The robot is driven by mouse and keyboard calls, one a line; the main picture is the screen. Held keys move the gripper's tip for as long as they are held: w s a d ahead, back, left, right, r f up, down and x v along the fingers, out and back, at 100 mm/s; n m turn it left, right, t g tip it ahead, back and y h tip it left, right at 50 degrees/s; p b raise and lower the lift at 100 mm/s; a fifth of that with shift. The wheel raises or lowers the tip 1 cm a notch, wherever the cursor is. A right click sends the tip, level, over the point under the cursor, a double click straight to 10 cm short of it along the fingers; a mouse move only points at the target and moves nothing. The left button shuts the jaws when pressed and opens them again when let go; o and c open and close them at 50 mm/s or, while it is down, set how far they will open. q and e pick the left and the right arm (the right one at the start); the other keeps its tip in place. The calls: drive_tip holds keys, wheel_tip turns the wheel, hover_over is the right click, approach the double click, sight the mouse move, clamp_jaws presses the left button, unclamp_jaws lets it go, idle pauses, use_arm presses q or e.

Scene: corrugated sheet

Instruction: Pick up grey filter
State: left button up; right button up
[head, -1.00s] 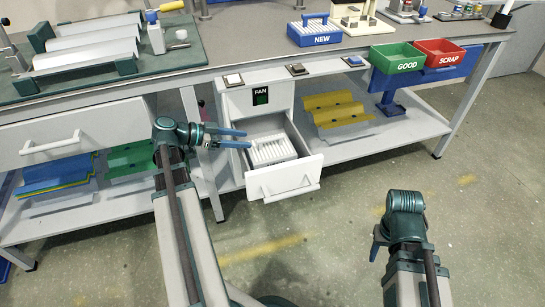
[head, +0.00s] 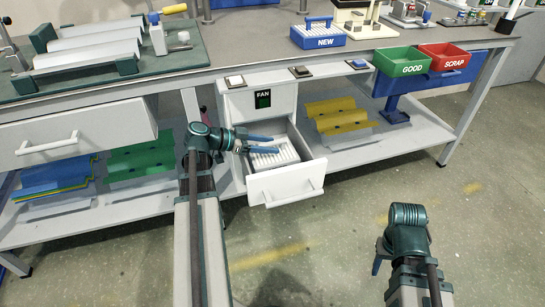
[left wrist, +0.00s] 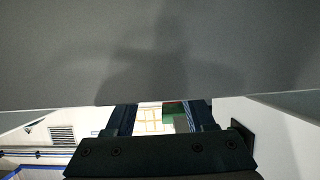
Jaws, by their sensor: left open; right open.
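A pale grey, slatted panel, which looks like the grey filter (head: 287,155), lies in the open drawer (head: 288,186) under the bench in the head view. My left gripper (head: 275,144) is open and empty, with its blue fingers over the drawer and partly in front of the filter. I cannot tell its height above the filter. In the left wrist view my left gripper's fingers (left wrist: 162,112) are apart, and a plain grey surface fills the upper part. My right gripper (head: 378,262) is low at the right, away from the bench, mostly hidden by its wrist.
The drawer's walls and front surround the filter. A blue NEW holder (head: 318,36), a green GOOD bin (head: 402,62) and a red SCRAP bin (head: 446,56) are at bench level. Yellow corrugated sheets (head: 340,115) lie on the lower shelf. The floor in front is clear.

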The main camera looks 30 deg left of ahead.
sight(281, 143)
use_arm(q)
drive_tip(key=b+x, duration=0.1)
drive_tip(key=x, duration=0.1)
drive_tip(key=b+x, duration=0.1)
drive_tip(key=x, duration=0.2)
drive_tip(key=shift+w+a, duration=0.2)
drive_tip(key=shift+a, duration=0.05)
clamp_jaws()
